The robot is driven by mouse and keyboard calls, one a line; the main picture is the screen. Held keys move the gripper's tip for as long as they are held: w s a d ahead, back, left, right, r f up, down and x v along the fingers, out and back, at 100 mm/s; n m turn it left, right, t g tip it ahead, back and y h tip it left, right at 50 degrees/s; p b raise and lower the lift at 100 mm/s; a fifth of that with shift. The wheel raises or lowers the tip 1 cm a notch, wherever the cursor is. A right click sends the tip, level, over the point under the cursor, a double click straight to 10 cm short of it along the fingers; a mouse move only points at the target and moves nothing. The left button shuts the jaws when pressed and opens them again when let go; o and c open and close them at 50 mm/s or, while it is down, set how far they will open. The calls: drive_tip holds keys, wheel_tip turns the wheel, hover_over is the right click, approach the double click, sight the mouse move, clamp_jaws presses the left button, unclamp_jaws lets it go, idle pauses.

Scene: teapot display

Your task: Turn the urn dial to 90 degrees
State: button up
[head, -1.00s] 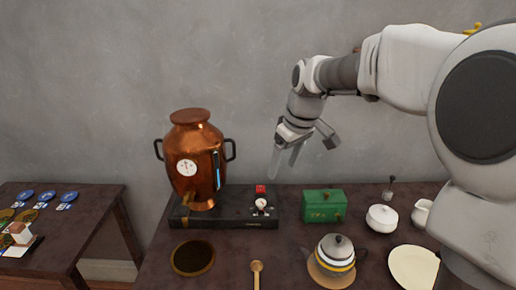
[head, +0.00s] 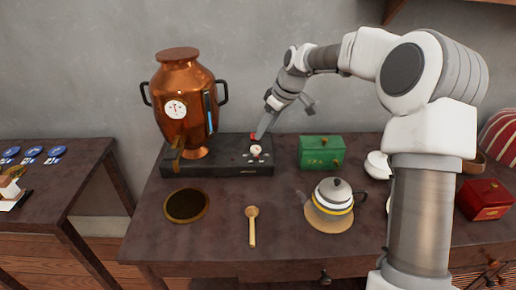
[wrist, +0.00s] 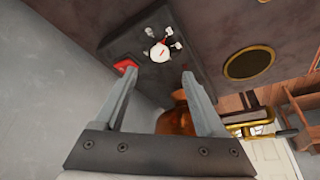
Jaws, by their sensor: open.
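The copper urn (head: 183,84) stands on the left of a black base (head: 230,168). It carries a round white gauge (head: 176,109) and a blue-lit sight strip. The dial (head: 256,151) is a small white round knob on the right of the base, with a red mark; small marks surround it. In the wrist view the dial (wrist: 160,52) is ahead of the fingertips. A red switch (wrist: 125,66) sits beside it, close to one fingertip. My gripper (wrist: 160,82) is open and empty, above the back right of the base. Whether a finger touches the switch cannot be told.
A green tea box (head: 320,152) stands right of the base. A striped teapot (head: 333,196) sits on a round mat in front. A wooden spoon (head: 252,226) and a dark round coaster (head: 187,205) lie on the table. The table front between them is clear.

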sight(256, 148)
drive_tip(key=b+x, duration=0.1)
drive_tip(key=x, duration=0.8)
drive_tip(key=shift+b, duration=0.4)
drive_tip(key=shift+r, duration=0.1)
drive_tip(key=shift+d, duration=0.1)
clamp_jaws()
